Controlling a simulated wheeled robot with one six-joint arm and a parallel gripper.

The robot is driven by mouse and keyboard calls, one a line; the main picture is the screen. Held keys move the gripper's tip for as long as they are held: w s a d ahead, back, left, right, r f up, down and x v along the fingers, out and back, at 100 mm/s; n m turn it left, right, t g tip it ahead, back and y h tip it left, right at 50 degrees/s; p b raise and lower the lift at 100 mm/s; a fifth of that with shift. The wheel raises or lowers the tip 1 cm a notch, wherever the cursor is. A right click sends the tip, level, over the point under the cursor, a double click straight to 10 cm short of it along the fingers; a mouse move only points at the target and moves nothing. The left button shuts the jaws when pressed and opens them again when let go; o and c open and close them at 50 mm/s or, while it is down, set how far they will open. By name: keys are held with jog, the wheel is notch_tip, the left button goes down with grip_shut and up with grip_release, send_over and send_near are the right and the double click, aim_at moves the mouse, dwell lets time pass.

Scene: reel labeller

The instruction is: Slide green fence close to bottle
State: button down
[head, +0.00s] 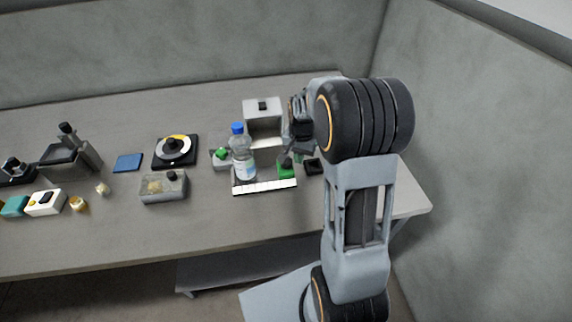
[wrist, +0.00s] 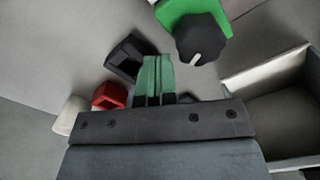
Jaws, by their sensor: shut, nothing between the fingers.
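The clear bottle (head: 243,160) with a blue cap stands upright at the left part of a dark base with a white scale strip (head: 265,187). The green fence (head: 287,173) stands on that base, right of the bottle, with a gap between them. In the wrist view the green fence (wrist: 222,10) is at the top, with a black knob (wrist: 201,38) bearing a white mark. My gripper (head: 299,154) is shut and empty, above and just right of the fence; its greenish fingertips (wrist: 156,64) appear apart from the knob. The bottle is not visible in the wrist view.
A white open-fronted box (head: 263,108) stands behind the bottle. A small black open box (head: 313,166) lies right of the fence, and a red block (wrist: 109,96) shows beside the fingers. A dial (head: 175,150), grey box (head: 163,189) and several small items lie left.

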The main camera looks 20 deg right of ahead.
aim_at(298, 171)
jog(key=shift+f, duration=0.35)
jog(key=shift+f+b, duration=1.4)
jog(key=shift+f, duration=0.35)
jog(key=shift+r, duration=0.1)
jog(key=shift+r, duration=0.2)
jog(key=shift+r+p, duration=0.35)
jog(key=shift+p, duration=0.15)
